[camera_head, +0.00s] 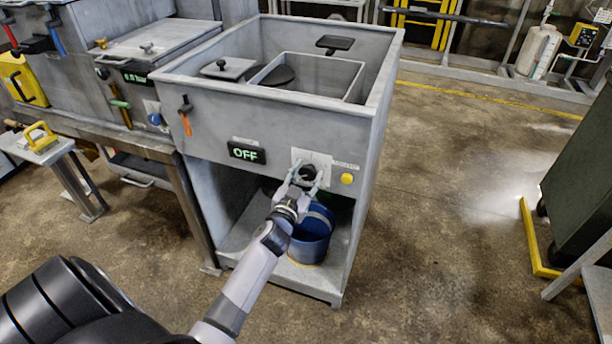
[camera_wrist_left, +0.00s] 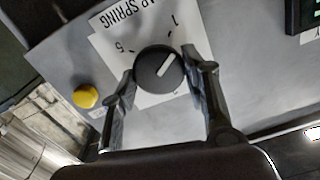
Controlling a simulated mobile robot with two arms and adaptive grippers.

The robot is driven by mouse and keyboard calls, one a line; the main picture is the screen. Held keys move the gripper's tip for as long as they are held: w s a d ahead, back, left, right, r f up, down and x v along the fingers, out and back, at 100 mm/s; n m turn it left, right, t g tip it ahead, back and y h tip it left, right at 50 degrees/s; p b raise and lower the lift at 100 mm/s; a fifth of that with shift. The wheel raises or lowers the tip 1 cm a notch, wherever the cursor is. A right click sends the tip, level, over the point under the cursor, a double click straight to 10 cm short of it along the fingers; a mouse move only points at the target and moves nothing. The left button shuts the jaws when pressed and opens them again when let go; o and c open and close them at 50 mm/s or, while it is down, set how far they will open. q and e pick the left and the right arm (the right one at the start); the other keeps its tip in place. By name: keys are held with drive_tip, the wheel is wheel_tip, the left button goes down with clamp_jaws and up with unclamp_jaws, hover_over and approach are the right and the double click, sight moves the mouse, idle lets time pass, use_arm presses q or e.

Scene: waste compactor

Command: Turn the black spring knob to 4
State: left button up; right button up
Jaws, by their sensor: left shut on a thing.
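The black spring knob (camera_wrist_left: 155,75) is round with a white pointer line. It sits on a white dial plate (camera_wrist_left: 112,40) whose lettering appears turned over, partly readable as "SPRING". In the left wrist view the pointer line aims up and right, roughly toward a mark that reads 1; a 6-like mark is at the left. My left gripper (camera_wrist_left: 160,68) has one finger on each side of the knob and is shut on it. In the head view the gripper (camera_head: 304,178) is at the plate on the machine's front, largely covering the knob. My right gripper is not in view.
A yellow button (camera_head: 347,179) is close to the dial plate, on its right in the head view. A display (camera_head: 247,153) reading OFF is at the plate's left. A blue bucket (camera_head: 311,238) stands below, inside the grey machine's (camera_head: 255,110) open base.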

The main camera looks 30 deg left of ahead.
use_arm(q)
drive_tip(key=m, duration=0.5)
drive_tip(key=shift+d+f+m+b, duration=0.1)
drive_tip(key=shift+m+b, duration=0.2)
drive_tip(key=m, duration=0.5)
drive_tip(key=shift+d+f+b, duration=0.1)
drive_tip(key=shift+b, duration=0.25)
drive_tip(key=m, duration=0.6)
drive_tip(key=shift+f, duration=0.15)
drive_tip(key=m, duration=0.4)
drive_tip(key=shift+f, duration=0.1)
drive_tip(key=m, duration=0.5)
drive_tip(key=m+p, duration=0.1)
drive_tip(key=m, duration=0.2)
drive_tip(key=shift+m, duration=0.3)
drive_tip(key=m, duration=0.1)
drive_tip(key=m+p, duration=0.1)
drive_tip(key=m, duration=0.1)
drive_tip(key=shift+a+m, duration=0.2)
drive_tip(key=shift+m, duration=0.1)
drive_tip(key=m+p, duration=0.2)
drive_tip(key=m, duration=0.3)
drive_tip(key=shift+s+a+f, duration=0.1)
